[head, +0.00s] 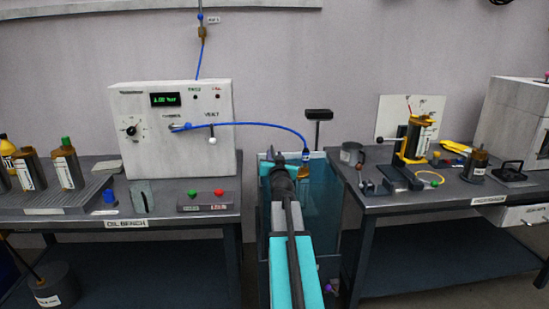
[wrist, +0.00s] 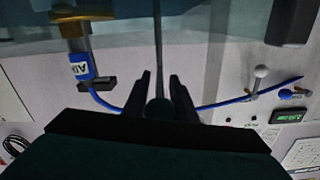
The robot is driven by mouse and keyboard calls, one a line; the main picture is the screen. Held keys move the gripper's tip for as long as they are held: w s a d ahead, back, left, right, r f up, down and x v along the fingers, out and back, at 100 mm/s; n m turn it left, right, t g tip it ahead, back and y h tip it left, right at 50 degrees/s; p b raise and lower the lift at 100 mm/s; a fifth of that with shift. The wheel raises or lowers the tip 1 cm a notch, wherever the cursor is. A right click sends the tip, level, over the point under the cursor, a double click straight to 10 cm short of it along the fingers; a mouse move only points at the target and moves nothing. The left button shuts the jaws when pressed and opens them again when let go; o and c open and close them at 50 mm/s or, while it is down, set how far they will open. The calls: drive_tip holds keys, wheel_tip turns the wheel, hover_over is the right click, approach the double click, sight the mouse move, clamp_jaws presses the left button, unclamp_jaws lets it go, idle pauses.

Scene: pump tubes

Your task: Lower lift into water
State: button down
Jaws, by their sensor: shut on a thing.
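A water tank (head: 333,205) with clear teal walls stands between the two benches. My gripper (head: 279,160) is over the tank's left part, at the end of my outstretched arm. In the wrist view my gripper's two dark fingers (wrist: 159,88) are closed around a dark round knob (wrist: 158,108). A thin upright rod (wrist: 157,40) lines up with the knob; it looks like part of the lift, though the join is unclear. A brass fitting with a blue AIR connector (head: 305,162) hangs beside my gripper; the connector also shows in the wrist view (wrist: 79,67). The lift's lower part is hidden.
A blue hose (head: 255,124) arches from the white test box (head: 175,120) to the connector, close to my gripper. A black-topped post (head: 318,115) stands behind the tank. Benches with tools (head: 455,195) and bottles (head: 67,165) flank the tank.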

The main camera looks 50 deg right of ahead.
drive_tip(key=shift+f, duration=0.15)
drive_tip(key=c, duration=1.5)
unclamp_jaws()
drive_tip(key=shift+s, duration=0.1)
drive_tip(key=b+v, duration=0.2)
drive_tip(key=v, duration=0.6)
drive_tip(key=shift+s+a, duration=0.2)
drive_tip(key=shift+a, duration=0.15)
drive_tip(key=b, duration=0.4)
drive_tip(key=shift+s+a, duration=0.4)
drive_tip(key=b+v, duration=0.2)
drive_tip(key=b, duration=0.4)
drive_tip(key=shift+s, duration=0.15)
